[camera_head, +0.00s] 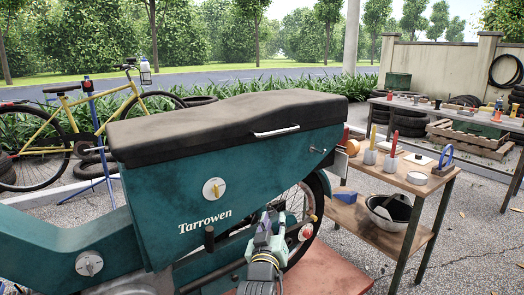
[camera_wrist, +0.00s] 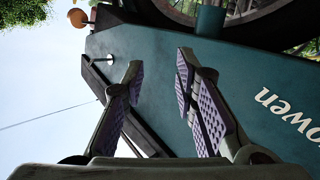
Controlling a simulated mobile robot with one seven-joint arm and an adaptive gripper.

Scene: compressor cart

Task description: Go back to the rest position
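I cannot tell how far the fingertips are from the panel.
A spoked wheel (camera_head: 307,205) is behind my gripper. A yellow bicycle (camera_head: 42,143) is at the left. A workbench (camera_head: 450,112) stands at the back right. Open paving (camera_head: 465,250) lies right of the cart.

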